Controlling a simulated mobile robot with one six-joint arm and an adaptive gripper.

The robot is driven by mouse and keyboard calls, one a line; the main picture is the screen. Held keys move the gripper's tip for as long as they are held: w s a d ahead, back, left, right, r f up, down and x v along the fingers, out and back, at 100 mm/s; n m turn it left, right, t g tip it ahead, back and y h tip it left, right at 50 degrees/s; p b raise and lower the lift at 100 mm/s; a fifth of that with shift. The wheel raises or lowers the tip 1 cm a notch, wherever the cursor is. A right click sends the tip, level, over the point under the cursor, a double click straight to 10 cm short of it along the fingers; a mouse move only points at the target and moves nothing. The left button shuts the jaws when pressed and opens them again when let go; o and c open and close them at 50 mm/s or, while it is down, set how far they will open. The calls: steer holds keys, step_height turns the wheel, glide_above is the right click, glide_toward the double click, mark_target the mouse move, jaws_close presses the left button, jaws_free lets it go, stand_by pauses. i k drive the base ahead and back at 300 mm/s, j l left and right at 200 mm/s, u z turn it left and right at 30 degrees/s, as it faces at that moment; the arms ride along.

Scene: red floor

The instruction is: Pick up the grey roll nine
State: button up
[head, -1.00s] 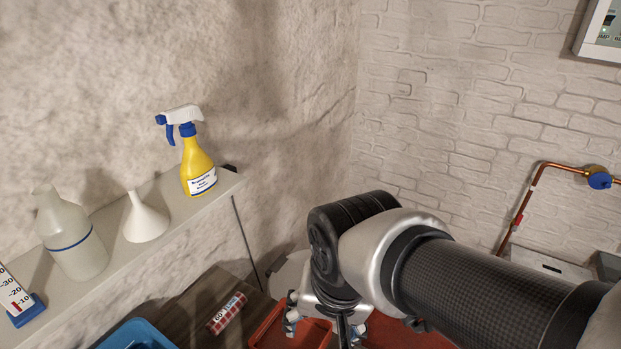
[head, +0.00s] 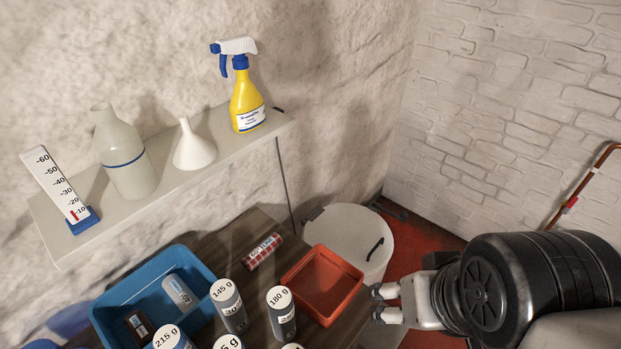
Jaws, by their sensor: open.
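A grey roll (head: 180,292) lies tilted in the blue tray (head: 196,257); its marking is too small to read, so I cannot tell whether it is roll nine. Grey cylinders with white tops, one marked 145 g (head: 230,306) and one marked 180 g (head: 282,314), stand upright on the brown table (head: 225,238). My gripper (head: 380,303) is open and empty, at the right of the red tray (head: 332,263), apart from all of these.
A red chequered roll (head: 263,252) and a dark block (head: 139,326) lie nearby. More white-topped cylinders (head: 168,339) are cut off below. A white lidded bin (head: 352,232) stands behind the red tray. A shelf (head: 85,248) holds a yellow spray bottle (head: 245,100), funnel (head: 194,148), white bottle (head: 126,160) and thermometer (head: 62,190).

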mark_target(224, 294)
steer(key=u, duration=1.45)
